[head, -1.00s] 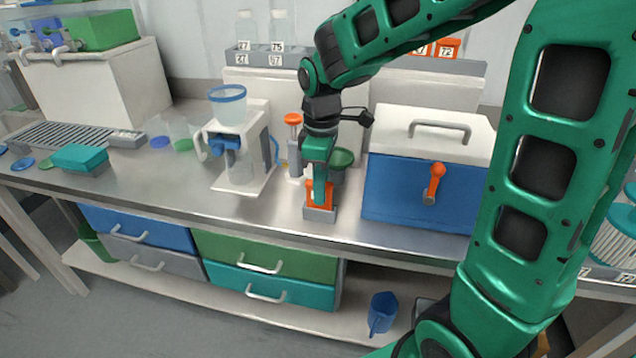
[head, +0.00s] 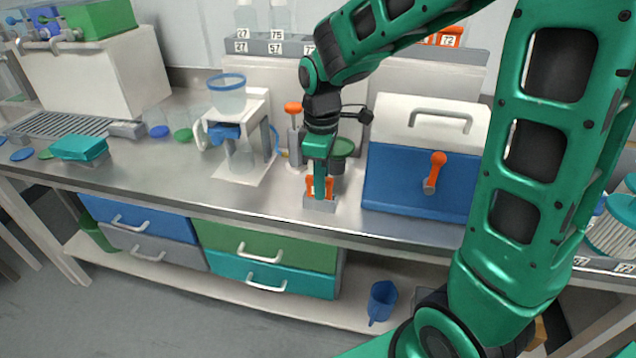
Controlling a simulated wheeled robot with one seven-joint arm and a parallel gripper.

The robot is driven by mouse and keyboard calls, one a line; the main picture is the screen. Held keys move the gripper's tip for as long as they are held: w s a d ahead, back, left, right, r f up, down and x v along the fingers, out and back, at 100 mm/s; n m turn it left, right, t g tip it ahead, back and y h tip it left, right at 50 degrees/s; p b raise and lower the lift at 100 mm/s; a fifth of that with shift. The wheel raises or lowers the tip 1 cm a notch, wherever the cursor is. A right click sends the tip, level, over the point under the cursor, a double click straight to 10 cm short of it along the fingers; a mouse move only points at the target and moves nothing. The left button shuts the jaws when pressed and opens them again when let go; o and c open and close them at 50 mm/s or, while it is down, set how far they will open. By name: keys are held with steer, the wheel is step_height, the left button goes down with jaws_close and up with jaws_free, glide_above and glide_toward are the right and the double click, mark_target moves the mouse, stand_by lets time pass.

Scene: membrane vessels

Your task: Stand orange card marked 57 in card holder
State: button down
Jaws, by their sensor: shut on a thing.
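My gripper (head: 319,193) is shut on an orange card (head: 329,186) and points straight down. The card is upright, and orange shows on both sides of my green finger. The small grey card holder (head: 320,205) sits near the front edge of the steel bench. The card's lower edge is at the holder's top. I cannot tell how deep it sits in the slot. The finger covers the middle of the card, so its number is hidden.
A blue box with a white lid and orange handle (head: 435,172) stands close on the right. A green-topped dark jar (head: 341,150) and an orange-topped post (head: 293,125) are just behind. A white stand with a cup (head: 228,95) is left.

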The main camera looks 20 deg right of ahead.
steer(key=shift+f, duration=0.2)
steer(key=c, duration=1.6)
jaws_free()
steer(key=shift+s, duration=0.15)
steer(key=shift+f, duration=0.1)
steer(key=shift+a, duration=0.1)
steer(key=r, duration=1.1)
steer(key=shift+w, duration=0.3)
